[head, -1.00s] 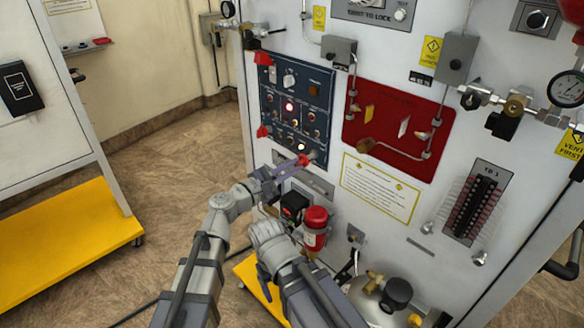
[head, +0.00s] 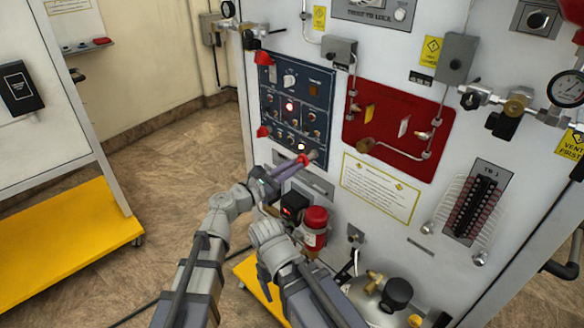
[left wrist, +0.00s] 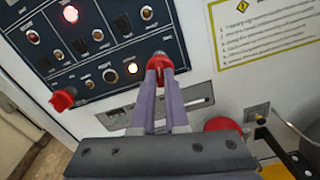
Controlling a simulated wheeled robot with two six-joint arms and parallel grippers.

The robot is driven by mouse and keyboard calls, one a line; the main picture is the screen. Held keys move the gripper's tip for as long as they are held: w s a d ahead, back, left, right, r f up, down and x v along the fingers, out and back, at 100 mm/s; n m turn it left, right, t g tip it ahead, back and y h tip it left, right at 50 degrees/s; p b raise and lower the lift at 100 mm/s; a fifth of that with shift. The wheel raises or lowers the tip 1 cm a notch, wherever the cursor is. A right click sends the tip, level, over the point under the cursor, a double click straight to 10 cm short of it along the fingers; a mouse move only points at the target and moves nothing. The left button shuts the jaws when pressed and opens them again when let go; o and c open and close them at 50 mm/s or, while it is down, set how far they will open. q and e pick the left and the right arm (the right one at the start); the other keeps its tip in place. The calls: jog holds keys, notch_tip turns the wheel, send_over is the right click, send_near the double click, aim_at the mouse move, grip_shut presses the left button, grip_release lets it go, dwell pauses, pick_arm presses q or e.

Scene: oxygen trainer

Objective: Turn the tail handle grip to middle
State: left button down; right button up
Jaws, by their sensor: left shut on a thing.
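A small red handle grip (head: 303,159) sticks out at the lower right corner of the blue control panel (head: 316,100); I take it to be the tail handle grip. My left gripper (head: 298,163) reaches it from the lower left. In the left wrist view, the two purple-grey fingers of the left gripper (left wrist: 160,72) are shut on the red grip (left wrist: 159,60), close to a lit lamp (left wrist: 132,68). The fingers hide part of the grip, so its exact angle is hard to read. My right arm is folded low in the middle; its fingertips cannot be made out.
Two other red handles (head: 262,58) (head: 262,131) stick out at the panel's left edge. A red cylinder top (head: 316,216) and a black box (head: 293,206) sit below the gripper. A red plate with valves (head: 398,125) is to the right. Open floor lies to the left.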

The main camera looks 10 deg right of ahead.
pick_arm(q)
jog(key=shift+n, duration=1.3)
jog(key=c, duration=0.9)
grip_release()
jog(key=v, duration=0.7)
jog(key=shift+s+a, duration=0.25)
jog(key=shift+a, duration=0.1)
jog(key=shift+f, duration=0.1)
